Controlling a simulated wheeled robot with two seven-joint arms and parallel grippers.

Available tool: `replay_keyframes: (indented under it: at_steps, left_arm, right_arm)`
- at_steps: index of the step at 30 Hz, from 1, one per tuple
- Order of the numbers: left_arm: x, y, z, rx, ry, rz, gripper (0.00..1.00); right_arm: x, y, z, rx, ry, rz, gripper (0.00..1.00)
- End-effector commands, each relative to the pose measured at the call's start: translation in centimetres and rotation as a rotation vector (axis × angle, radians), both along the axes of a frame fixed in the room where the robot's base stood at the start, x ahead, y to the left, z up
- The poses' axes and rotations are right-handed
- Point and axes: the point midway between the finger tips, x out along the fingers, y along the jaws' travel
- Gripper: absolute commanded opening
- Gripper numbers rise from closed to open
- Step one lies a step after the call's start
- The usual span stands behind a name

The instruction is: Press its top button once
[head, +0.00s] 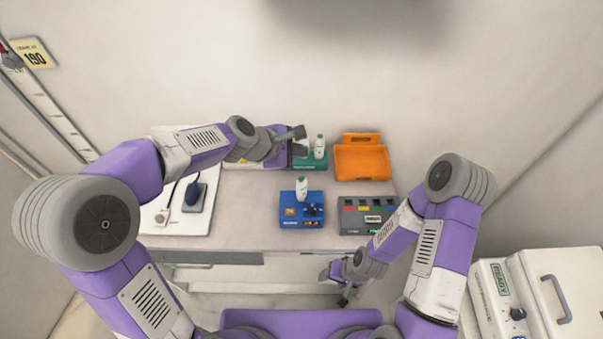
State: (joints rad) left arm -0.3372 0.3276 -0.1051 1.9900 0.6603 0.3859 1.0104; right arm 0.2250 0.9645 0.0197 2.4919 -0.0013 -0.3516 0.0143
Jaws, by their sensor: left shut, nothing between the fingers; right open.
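No single device is marked out as the one with the top button. A dark grey panel (352,227) with several coloured keys and a small pale label lies at the table's front right. To its left is a blue box (288,222) with a black knob and a white bottle (302,189) upright on it. My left gripper (301,142) is shut and empty over the back of the table, beside a teal tray (312,164) holding white bottles, partly hiding it. My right gripper (346,290) is open and empty, low in front of the table's front edge, apart from both devices.
An orange bin (361,162) stands at the back right. A white board (175,226) with a dark blue device (195,197) lies at the left. A white machine (495,293) with a READY label stands at far right. Bare tabletop (245,215) lies left of the blue box.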

Motion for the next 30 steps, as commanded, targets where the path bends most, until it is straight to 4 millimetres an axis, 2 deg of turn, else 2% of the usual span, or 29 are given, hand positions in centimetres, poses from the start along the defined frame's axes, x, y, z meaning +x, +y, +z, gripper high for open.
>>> replay_keyframes:
  at_steps: [5, 11, 24, 30]
  left_arm:
    - [0.0, 0.0, -0.2, 0.001, 0.000, 0.001, 0.00]
    - [0.0, 0.0, -1.4, 0.001, 0.000, 0.001, 0.00]
    - [0.0, 0.0, -6.9, 0.001, 0.000, 0.001, 0.00]
    - [0.0, 0.0, -8.7, 0.001, 0.000, 0.001, 0.00]
  right_arm:
    - [0.1, 0.0, -0.2, 0.000, -0.002, -0.001, 0.59]
    - [0.1, 0.0, -1.3, 0.000, -0.002, -0.001, 0.59]
    - [0.1, 0.0, -6.8, 0.000, -0.002, -0.001, 0.59]
    - [0.1, 0.0, -8.4, 0.000, -0.002, -0.001, 0.59]
